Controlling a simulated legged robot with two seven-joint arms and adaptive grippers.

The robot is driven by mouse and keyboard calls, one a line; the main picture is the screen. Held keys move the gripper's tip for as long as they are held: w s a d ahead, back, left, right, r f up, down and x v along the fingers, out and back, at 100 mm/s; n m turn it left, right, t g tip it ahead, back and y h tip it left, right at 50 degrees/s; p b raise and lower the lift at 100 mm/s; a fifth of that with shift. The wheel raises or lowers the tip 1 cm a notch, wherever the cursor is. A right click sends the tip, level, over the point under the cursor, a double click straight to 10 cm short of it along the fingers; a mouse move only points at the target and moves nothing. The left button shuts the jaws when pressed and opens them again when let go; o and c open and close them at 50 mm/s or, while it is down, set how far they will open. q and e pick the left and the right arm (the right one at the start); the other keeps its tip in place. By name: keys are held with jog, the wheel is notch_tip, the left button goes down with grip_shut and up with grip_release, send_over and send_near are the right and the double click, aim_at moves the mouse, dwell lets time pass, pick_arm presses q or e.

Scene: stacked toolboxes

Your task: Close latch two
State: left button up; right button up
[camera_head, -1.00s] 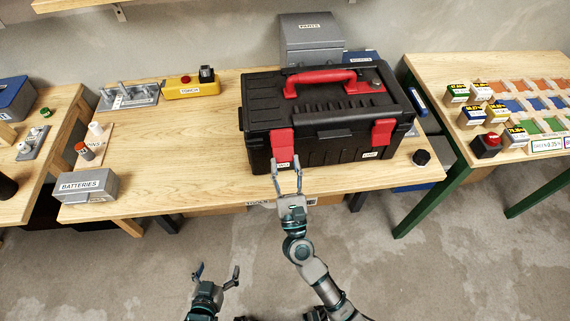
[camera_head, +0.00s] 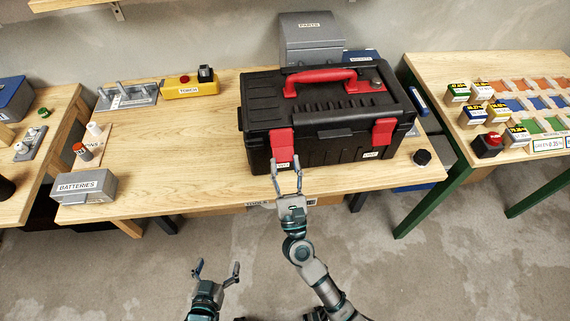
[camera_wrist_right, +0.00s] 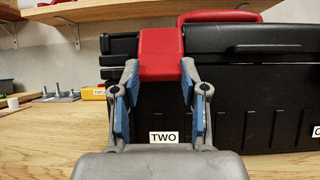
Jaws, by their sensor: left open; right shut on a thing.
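A black toolbox (camera_head: 335,149) with a red handle stands on the middle table. Its left red latch (camera_head: 281,142) hangs over the front, above a label reading TWO (camera_wrist_right: 164,137); this latch (camera_wrist_right: 161,52) also shows in the right wrist view. My right gripper (camera_head: 286,161) is at the toolbox front, its fingers (camera_wrist_right: 159,72) on either side of the latch's lower part, shut on it. The other red latch (camera_head: 383,135) is on the right, with a small label below. My left gripper (camera_head: 216,270) is open and empty, low in front of the table, away from the toolbox.
A grey BATTERIES box (camera_head: 86,187) stands at the table's front left. A yellow box (camera_head: 190,89) and a grey peg holder (camera_head: 127,95) are at the back left. A black knob (camera_head: 422,158) lies right of the toolbox.

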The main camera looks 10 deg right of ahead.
jog(key=shift+r, duration=0.2)
dwell(0.3)
jog(key=o, duration=1.1)
jog(key=shift+s, duration=0.15)
jog(key=shift+o, duration=0.2)
jog(key=shift+f, duration=0.1)
jog(key=v, duration=1.2)
jog(key=shift+a, duration=0.1)
